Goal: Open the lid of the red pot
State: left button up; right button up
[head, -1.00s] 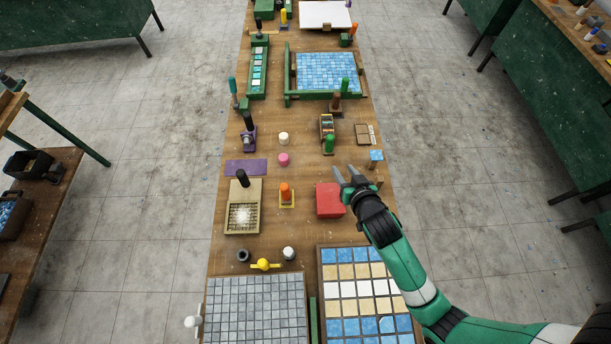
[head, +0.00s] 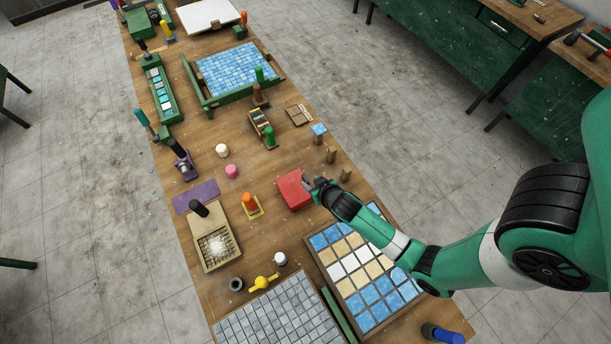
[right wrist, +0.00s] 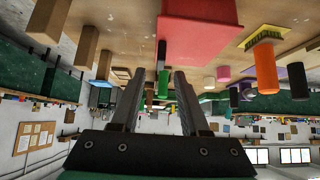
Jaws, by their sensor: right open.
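The red pot (head: 292,191) is a box-like red block on the wooden bench, right of the orange-handled tool. Its top looks closed. In the right wrist view, which is upside down, the pot (right wrist: 205,10) fills the upper middle. A small dark upright piece (right wrist: 162,52) shows beside its edge; I cannot tell if it belongs to the lid. My right gripper (head: 312,184) is at the pot's right side. In the right wrist view the gripper (right wrist: 157,78) is open, with nothing clearly held between its fingers. Whether it touches the pot is unclear. My left gripper is not in view.
Wooden blocks (head: 331,156) stand just behind my right gripper. The orange-handled tool (head: 250,203) is left of the pot. A tray of blue, white and tan tiles (head: 319,254) lies in front. Bare bench shows between the pot and the pink cylinder (head: 231,171).

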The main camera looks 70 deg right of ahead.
aim_at(306, 178)
jog(key=b+x, duration=0.1)
jog(key=x, duration=0.4)
jog(key=shift+w+d+f, duration=0.15)
jog(key=shift+w+f, duration=0.1)
grip_shut()
dwell(1.1)
